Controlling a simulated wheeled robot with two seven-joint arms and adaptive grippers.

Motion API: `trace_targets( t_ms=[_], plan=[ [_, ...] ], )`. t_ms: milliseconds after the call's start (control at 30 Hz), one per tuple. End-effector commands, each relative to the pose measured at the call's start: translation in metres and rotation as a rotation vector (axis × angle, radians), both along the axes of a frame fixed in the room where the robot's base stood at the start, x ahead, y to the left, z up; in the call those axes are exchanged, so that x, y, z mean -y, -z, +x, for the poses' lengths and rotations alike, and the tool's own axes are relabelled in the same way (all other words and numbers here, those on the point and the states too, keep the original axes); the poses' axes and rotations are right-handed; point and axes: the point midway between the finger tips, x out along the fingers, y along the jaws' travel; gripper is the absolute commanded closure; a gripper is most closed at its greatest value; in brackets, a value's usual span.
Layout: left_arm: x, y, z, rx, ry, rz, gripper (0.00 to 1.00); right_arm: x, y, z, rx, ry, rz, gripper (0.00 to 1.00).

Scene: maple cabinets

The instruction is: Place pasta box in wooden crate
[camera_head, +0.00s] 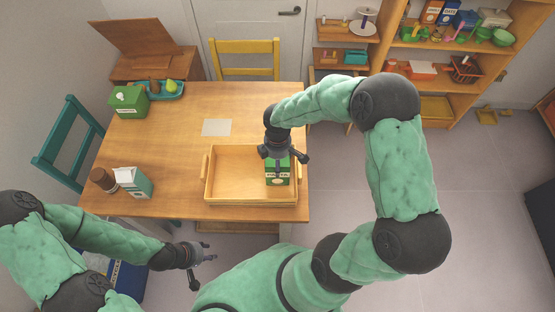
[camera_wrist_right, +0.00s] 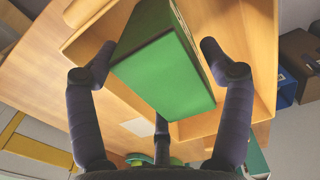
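The green pasta box (camera_head: 277,173) stands inside the wooden crate (camera_head: 225,198), in its right part. In the right wrist view the box's green top (camera_wrist_right: 165,78) lies between my fingers. My right gripper (camera_head: 284,158) is directly above the box, its fingers spread open around the box's top; the fingertips (camera_wrist_right: 158,60) look close to its sides, and contact is hard to tell. The crate's wall (camera_wrist_right: 262,60) shows beside the box in the wrist view. My left gripper (camera_head: 203,262) is open and empty, off the table's front edge.
The crate is on the wooden table (camera_head: 180,150). A milk carton (camera_head: 132,182) and brown jar (camera_head: 103,179) stand left of it. A white sheet (camera_head: 216,127) lies behind it. A green tissue box (camera_head: 128,101) and blue tray (camera_head: 166,91) sit at the back left. Shelves (camera_head: 440,55) stand back right.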

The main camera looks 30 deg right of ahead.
Motion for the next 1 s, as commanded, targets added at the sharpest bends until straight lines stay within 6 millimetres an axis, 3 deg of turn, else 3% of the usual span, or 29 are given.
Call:
trace_targets(
  t_ms=[467, 1000],
  plan=[
    [0.0, -0.004, 0.0, 0.0, 0.0, 0.0, 0.6, 0.0, -0.007, 0.0, 0.002, 0.0, -0.001, 0.08],
    [0.0, -0.028, 0.0, 0.0, 0.0, 0.0, 0.6, 0.0, -0.104, 0.001, 0.003, 0.0, -0.001, 0.08]
  ],
)
